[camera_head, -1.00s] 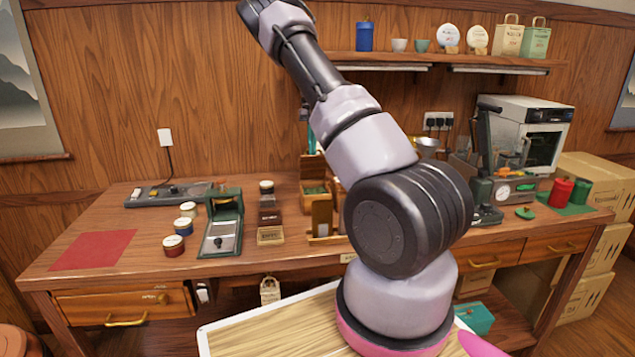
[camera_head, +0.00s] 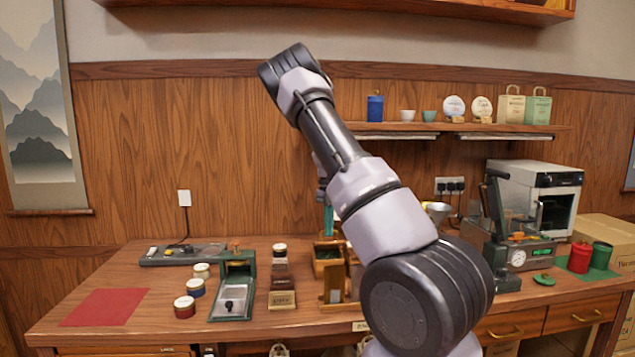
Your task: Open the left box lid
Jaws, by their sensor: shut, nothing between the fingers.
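A small wooden box with a green inner face (camera_head: 327,254) stands at the middle of the workbench, at the left of what looks like a pair of boxes. A second box beside it is mostly hidden behind my arm. I cannot tell how the left box's lid stands. My gripper (camera_head: 328,222), with teal fingers, points down above the left box. It is shut and empty, partly hidden by my arm, and I cannot tell whether it touches the box.
A wooden stand (camera_head: 335,284) is in front of the boxes. A green scale-like device (camera_head: 234,286), small jars (camera_head: 185,307) and a red mat (camera_head: 104,307) lie left. A press (camera_head: 499,235) and a white oven (camera_head: 548,200) stand right. A shelf (camera_head: 450,126) hangs above.

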